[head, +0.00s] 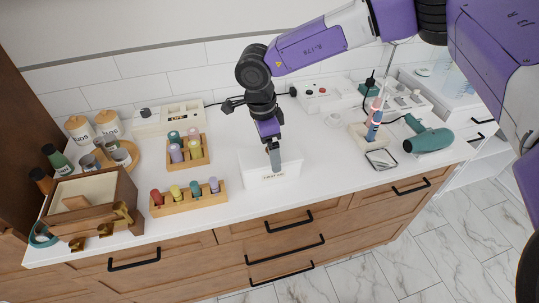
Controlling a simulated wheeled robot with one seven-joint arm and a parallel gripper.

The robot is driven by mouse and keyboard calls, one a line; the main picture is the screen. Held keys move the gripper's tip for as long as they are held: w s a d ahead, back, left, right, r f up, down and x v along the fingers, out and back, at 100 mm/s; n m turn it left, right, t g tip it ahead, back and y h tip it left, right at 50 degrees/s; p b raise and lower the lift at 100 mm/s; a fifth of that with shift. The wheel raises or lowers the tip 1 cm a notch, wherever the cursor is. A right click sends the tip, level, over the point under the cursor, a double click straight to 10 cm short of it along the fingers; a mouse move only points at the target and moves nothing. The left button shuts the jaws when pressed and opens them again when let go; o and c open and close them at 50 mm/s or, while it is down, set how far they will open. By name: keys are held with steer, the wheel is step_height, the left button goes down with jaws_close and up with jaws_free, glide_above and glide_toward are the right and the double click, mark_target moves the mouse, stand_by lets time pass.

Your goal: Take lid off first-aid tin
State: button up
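The first-aid tin (283,179) is a white box with small dark lettering on its front, near the front edge of the white counter. Its white lid (290,155) appears to be on top, though the arm covers part of it. My gripper (275,168) points down over the middle of the tin, with its fingertips at or just above the lid. The fingers overlap in this view, so their opening and any contact with the lid cannot be made out.
Racks of coloured bottles (190,196) stand to the left, with a wooden box (85,205) beyond. A mirror (381,159) and a green hair dryer (428,140) lie to the right. The counter (330,170) is clear just right of the tin.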

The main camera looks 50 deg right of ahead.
steer(key=c, duration=1)
steer(key=shift+r, duration=0.1)
